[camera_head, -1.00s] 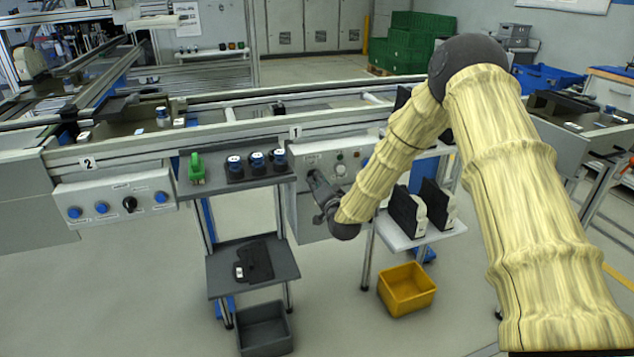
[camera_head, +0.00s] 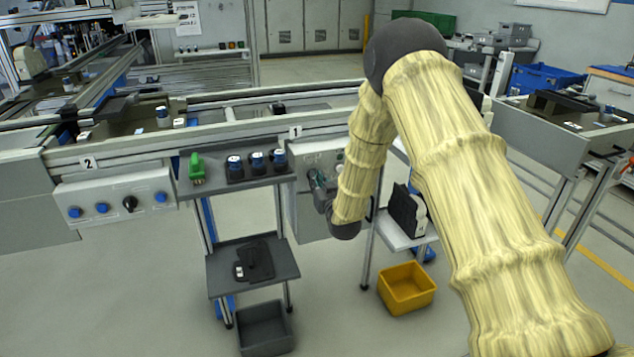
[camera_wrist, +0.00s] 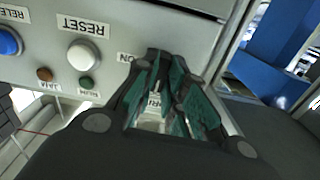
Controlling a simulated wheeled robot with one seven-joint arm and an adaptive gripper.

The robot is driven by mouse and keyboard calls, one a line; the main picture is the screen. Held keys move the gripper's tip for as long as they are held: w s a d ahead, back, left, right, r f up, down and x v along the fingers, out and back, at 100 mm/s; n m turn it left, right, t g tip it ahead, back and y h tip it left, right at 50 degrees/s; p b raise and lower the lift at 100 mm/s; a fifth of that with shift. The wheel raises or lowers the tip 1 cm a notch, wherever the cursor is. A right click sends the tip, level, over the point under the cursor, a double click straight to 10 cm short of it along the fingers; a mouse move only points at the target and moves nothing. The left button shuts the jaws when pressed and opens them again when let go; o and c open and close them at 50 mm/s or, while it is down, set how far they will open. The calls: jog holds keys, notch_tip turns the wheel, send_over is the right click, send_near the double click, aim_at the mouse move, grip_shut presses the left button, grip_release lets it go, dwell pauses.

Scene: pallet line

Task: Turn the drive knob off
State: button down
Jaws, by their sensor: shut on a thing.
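My gripper (camera_head: 318,184) is at the white control panel (camera_head: 326,159) under the number 1 plate. In the wrist view my gripper (camera_wrist: 165,78) has its dark green fingers closed together against the panel face (camera_wrist: 118,20), next to an "ON" label. The fingers are shut on the drive knob, which they hide, so its pointer direction cannot be read. A partly covered label shows between the fingers. The picture from the wrist is upside down.
The wrist view shows a white RESET button (camera_wrist: 82,55), a blue button (camera_wrist: 8,42) and small brown and green lamps beside the fingers. A shelf with cups (camera_head: 256,168) stands left of the panel. A yellow bin (camera_head: 406,288) is on the floor.

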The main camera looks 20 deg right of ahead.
jog(key=shift+n, duration=0.5)
jog(key=c, duration=1.5)
grip_release()
jog(key=s, duration=1.2)
jog(key=shift+d, duration=0.2)
